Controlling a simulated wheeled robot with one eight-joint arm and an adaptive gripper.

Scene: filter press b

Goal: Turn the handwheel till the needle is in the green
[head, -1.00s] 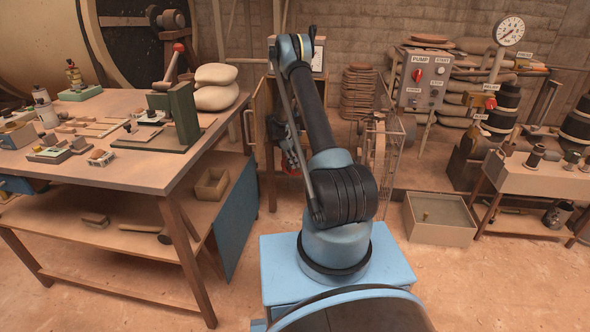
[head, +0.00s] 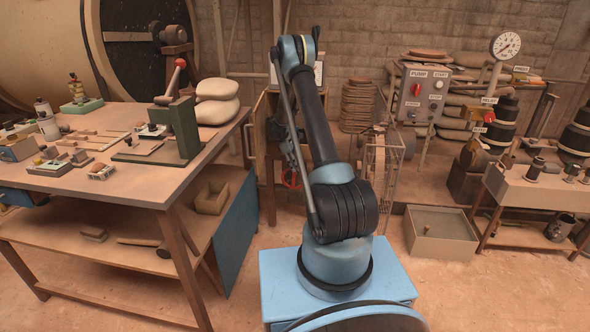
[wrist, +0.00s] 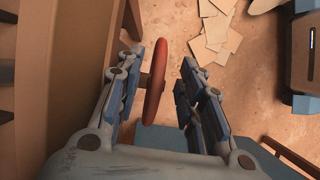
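The red handwheel (wrist: 154,85) is seen nearly edge-on in the wrist view, between the two fingers of my gripper (wrist: 174,54). In the head view a small part of the red wheel (head: 291,180) shows low beside the wooden cabinet, mostly hidden behind my arm. A white-faced panel (head: 319,72) is partly hidden behind my arm's top; no needle or green band is readable there.
A wooden cabinet panel (wrist: 60,75) stands close on the left of my gripper. A workbench (head: 120,188) with a red-knobbed press is at left. A wire cage (head: 398,160) stands right of my arm.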

